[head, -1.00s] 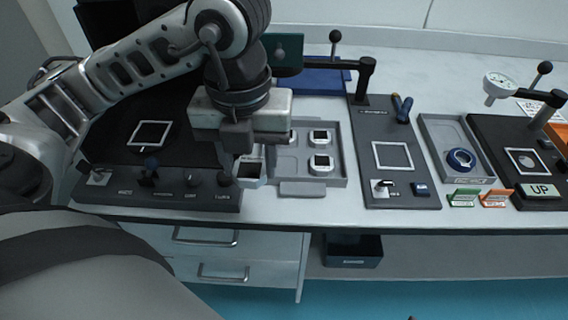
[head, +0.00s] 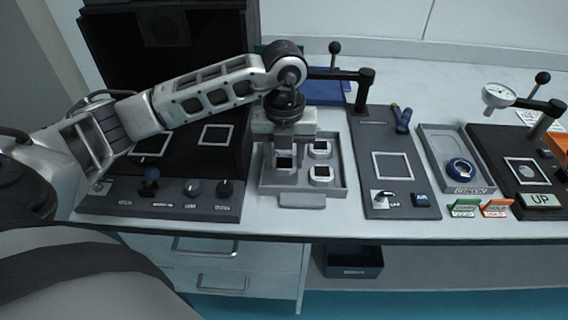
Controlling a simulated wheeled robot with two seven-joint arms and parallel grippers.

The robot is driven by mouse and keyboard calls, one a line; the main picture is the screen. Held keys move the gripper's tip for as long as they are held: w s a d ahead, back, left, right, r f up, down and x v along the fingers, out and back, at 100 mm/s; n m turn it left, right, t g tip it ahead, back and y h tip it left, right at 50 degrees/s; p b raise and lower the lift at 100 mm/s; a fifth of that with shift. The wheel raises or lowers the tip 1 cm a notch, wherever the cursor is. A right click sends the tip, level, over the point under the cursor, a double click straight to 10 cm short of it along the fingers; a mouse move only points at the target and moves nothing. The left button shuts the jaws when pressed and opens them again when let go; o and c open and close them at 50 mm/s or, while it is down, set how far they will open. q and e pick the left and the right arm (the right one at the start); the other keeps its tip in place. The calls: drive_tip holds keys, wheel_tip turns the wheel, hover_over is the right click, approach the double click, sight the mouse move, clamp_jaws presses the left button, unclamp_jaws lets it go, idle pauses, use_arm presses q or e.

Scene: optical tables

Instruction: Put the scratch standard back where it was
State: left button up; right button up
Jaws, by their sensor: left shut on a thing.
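My left gripper (head: 285,147) points down over the left part of the grey compartment tray (head: 336,191). It is shut on a small pale block with a dark square face, seemingly the scratch standard (head: 285,164). The block is over the tray's left column; I cannot tell whether it touches the tray floor. Two similar pale pieces with dark squares, a rear one (head: 321,147) and a front one (head: 321,174), sit in the tray's right column. The gripper hides the tray's rear left. My right gripper is not in view.
Left of the tray stands a black instrument with knobs (head: 194,188) and white square outlines. To the right are a dark plate with a post and arm (head: 392,205), a grey tray with a blue ring (head: 460,169), and a dial gauge stand (head: 499,95). The table's front edge is close.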

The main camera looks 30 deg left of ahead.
sight(284, 163)
use_arm(q)
wheel_tip(284, 163, down, 2)
drive_tip(key=shift+s+f, duration=0.1)
drive_tip(key=shift+f, duration=0.15)
drive_tip(key=shift+f, duration=0.45)
drive_tip(key=o, duration=0.7)
drive_tip(key=shift+s+f, duration=0.1)
drive_tip(key=shift+f, duration=0.05)
drive_tip(key=shift+d, duration=0.1)
drive_tip(key=shift+r, duration=0.75)
wheel_tip(284, 163, up, 12)
drive_tip(key=shift+f, duration=0.15)
